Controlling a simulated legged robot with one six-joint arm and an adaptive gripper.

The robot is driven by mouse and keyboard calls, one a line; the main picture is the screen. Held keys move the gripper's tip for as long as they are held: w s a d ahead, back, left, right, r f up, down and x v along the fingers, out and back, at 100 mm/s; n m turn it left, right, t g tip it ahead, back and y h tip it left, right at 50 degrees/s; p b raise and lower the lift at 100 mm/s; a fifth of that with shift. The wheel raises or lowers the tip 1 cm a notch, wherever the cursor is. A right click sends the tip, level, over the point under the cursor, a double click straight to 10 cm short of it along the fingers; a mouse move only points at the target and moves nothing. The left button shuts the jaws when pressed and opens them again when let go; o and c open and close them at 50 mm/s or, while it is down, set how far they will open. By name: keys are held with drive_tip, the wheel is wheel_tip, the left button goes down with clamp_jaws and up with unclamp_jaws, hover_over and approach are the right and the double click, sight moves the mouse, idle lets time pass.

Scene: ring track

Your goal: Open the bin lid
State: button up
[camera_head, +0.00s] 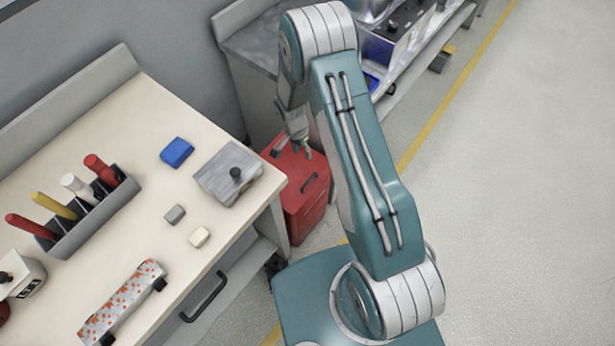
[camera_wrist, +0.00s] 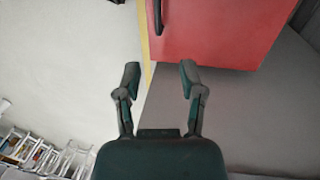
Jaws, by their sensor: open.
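The red bin (camera_head: 311,208) stands on the floor between the cream workbench and my arm. Its red lid (camera_head: 290,172) looks closed and bears a dark handle (camera_head: 309,183). In the wrist view a red face of the bin (camera_wrist: 230,32) fills the top right, with the dark handle (camera_wrist: 158,14) at its left edge. My gripper (camera_head: 293,150) is over the far part of the lid in the head view. In the wrist view my gripper (camera_wrist: 160,76) is open, its two fingers apart with nothing between them. The handle lies beyond the fingertips, not touched.
The cream workbench (camera_head: 130,225) at the left holds a tool rack (camera_head: 90,215), a grey box with a black knob (camera_head: 229,174), small blocks and a patterned skateboard. A grey counter (camera_head: 250,50) stands behind the bin. The floor (camera_head: 520,190) at the right is clear.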

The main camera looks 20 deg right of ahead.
sight(308, 180)
drive_tip(key=f, duration=0.4)
drive_tip(key=s+f, duration=0.1)
drive_tip(key=f, duration=0.4)
drive_tip(key=s+d+f, duration=0.1)
drive_tip(key=f, duration=0.3)
drive_tip(key=shift+s+d+f, duration=0.1)
drive_tip(key=shift+s+f, duration=0.1)
drive_tip(key=shift+f, duration=0.2)
clamp_jaws()
